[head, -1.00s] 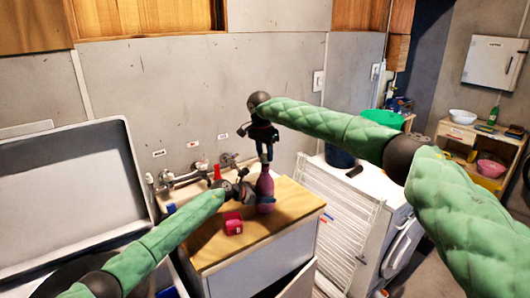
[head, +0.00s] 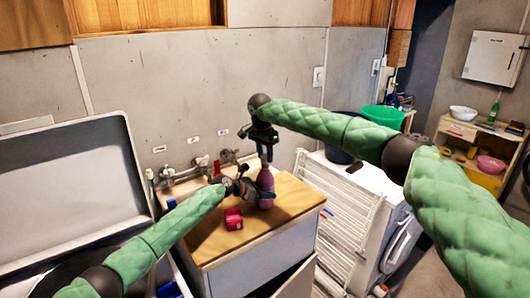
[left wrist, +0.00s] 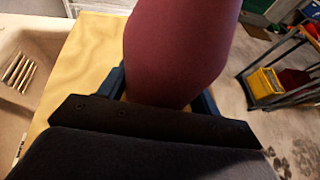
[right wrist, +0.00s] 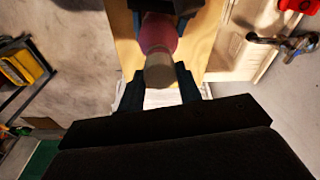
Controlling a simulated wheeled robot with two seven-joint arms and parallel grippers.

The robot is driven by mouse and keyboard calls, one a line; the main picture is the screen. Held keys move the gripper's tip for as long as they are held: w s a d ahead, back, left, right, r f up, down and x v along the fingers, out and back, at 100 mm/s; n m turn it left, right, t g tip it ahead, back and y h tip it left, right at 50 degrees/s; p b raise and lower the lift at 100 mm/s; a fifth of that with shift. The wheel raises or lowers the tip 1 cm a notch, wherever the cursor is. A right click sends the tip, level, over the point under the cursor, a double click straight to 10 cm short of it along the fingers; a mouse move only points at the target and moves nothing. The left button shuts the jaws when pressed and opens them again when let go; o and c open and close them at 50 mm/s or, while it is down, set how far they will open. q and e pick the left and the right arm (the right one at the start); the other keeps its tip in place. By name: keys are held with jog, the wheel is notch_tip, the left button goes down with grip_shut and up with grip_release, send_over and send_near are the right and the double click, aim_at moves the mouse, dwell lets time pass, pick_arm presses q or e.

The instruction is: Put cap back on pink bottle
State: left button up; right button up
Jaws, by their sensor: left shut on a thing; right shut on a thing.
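The pink bottle (head: 266,182) stands upright near the right side of the wooden counter. My left gripper (head: 262,198) is shut around the bottle's body from the left. In the left wrist view the pink body (left wrist: 180,45) fills the space between the fingers. My right gripper (head: 266,153) points down right above the bottle. In the right wrist view a grey-beige cap (right wrist: 158,70) sits between its fingers, in line with the bottle's top. I cannot tell whether the cap is fully seated on the neck.
A pink-red box (head: 233,219) lies on the wooden counter (head: 215,245) in front of the bottle. Taps (head: 180,172) and a red item (head: 217,168) are behind, on the left. A white drying rack (head: 330,215) and a washer stand close on the right.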

jog(key=shift+f, duration=0.6)
dwell(0.7)
